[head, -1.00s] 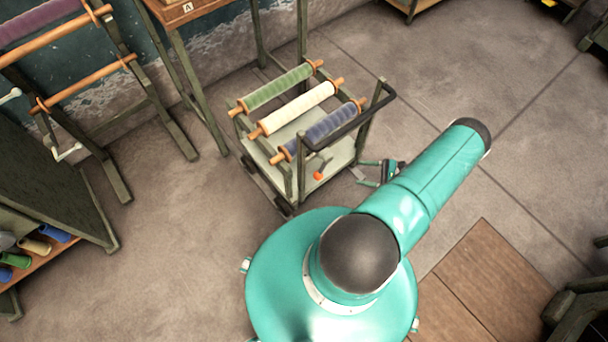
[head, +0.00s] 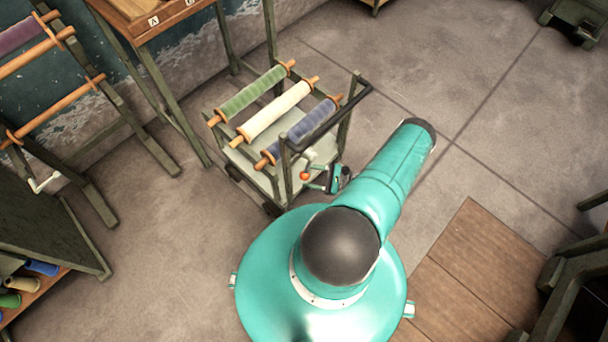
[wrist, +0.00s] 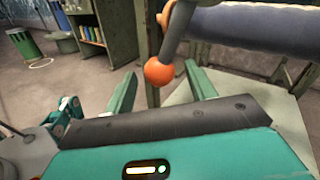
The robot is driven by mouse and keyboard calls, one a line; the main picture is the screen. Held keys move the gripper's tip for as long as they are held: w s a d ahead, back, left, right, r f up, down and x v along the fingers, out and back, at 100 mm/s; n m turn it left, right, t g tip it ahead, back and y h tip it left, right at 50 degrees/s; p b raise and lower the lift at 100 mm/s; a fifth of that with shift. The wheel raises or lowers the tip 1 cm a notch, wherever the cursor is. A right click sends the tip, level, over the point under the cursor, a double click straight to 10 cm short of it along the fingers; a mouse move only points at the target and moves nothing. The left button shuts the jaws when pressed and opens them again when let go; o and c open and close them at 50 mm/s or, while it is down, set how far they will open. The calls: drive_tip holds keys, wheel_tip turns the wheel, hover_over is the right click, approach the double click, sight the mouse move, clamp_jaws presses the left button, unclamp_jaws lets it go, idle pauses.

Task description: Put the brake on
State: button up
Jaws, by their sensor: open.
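The brake lever is a grey rod with an orange ball knob (wrist: 158,72). In the wrist view it hangs down between the two fingers of my gripper (wrist: 160,88), which is open. I cannot tell whether a finger touches it. In the head view the orange knob (head: 304,176) shows at the near side of the cart (head: 240,153), just left of my gripper (head: 326,180). The cart carries a green, a cream and a blue roll (head: 308,123) across its top. My arm hides part of the gripper in the head view.
The cart's dark push handle (head: 325,118) rises above the lever side. A wooden table (head: 150,22) stands behind the cart, and a rack (head: 60,105) with rods stands at left. A wooden floor panel (head: 480,270) lies at right. Open concrete floor lies right of the cart.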

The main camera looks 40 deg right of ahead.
drive_tip(key=shift+x, duration=1.4)
clamp_jaws()
